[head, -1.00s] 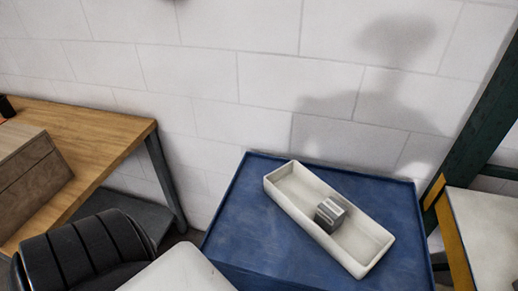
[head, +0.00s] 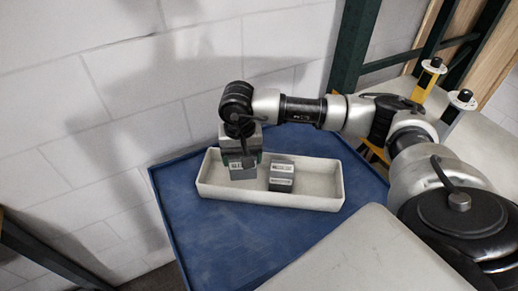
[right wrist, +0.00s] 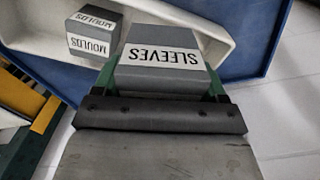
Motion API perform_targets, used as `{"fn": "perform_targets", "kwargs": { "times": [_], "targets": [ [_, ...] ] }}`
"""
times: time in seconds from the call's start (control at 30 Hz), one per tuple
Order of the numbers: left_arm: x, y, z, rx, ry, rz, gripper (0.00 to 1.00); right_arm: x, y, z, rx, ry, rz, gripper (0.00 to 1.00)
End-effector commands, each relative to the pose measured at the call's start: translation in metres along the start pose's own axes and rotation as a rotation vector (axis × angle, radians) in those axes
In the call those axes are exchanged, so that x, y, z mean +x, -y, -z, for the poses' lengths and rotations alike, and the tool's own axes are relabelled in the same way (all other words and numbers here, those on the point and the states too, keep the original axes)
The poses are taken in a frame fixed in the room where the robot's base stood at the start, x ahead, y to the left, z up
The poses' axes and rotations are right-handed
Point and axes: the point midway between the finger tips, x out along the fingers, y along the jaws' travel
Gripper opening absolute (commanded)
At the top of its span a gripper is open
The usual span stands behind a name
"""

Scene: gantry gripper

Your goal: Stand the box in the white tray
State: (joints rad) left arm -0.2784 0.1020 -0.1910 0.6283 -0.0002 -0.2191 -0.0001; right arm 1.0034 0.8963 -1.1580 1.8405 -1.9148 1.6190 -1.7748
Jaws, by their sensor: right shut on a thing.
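The white tray (head: 318,182) lies on a blue-topped table in the head view. A grey box with a white label (head: 282,183) stands in its middle; in the right wrist view its label reads MOULDS (right wrist: 92,33). My right gripper (head: 241,158) points down over the tray's left part. It is shut on a second grey box (head: 243,173), labelled SLEEVES in the right wrist view (right wrist: 163,72). Green finger pads show on both sides of this box. I cannot tell whether the held box touches the tray floor. My left gripper is not in view.
The blue tabletop (head: 220,238) is bare in front of the tray. A pale surface (head: 350,255) is at the front right. A white block wall is behind.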

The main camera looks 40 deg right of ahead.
Motion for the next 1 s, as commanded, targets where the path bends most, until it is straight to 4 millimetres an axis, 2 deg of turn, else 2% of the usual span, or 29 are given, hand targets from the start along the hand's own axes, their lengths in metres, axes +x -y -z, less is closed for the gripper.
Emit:
{"fn": "perform_targets", "kwargs": {
  "times": [0.03,0.1,0.23,0.37,0.5,0.7,0.9,1.0],
  "targets": [
    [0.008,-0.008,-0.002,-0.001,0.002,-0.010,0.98,0.010,-0.004,0.017,0.074,-0.001,0.000,0.39],
    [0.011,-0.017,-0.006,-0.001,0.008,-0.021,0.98,0.015,-0.009,0.034,0.155,-0.001,0.003,0.39],
    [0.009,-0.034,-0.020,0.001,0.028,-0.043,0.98,0.026,-0.015,0.049,0.233,0.002,0.003,0.39],
    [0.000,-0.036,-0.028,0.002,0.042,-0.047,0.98,0.049,-0.015,0.050,0.242,0.004,0.001,0.39],
    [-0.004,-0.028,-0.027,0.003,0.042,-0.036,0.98,0.071,-0.015,0.050,0.240,0.002,0.003,0.39],
    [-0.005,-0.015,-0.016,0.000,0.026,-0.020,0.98,0.088,-0.015,0.050,0.239,0.002,0.003,0.39],
    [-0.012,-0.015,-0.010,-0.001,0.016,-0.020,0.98,0.114,-0.014,0.050,0.238,0.002,0.003,0.39],
    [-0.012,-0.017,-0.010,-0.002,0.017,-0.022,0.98,0.119,-0.015,0.050,0.238,-0.001,0.005,0.39]
  ]
}}
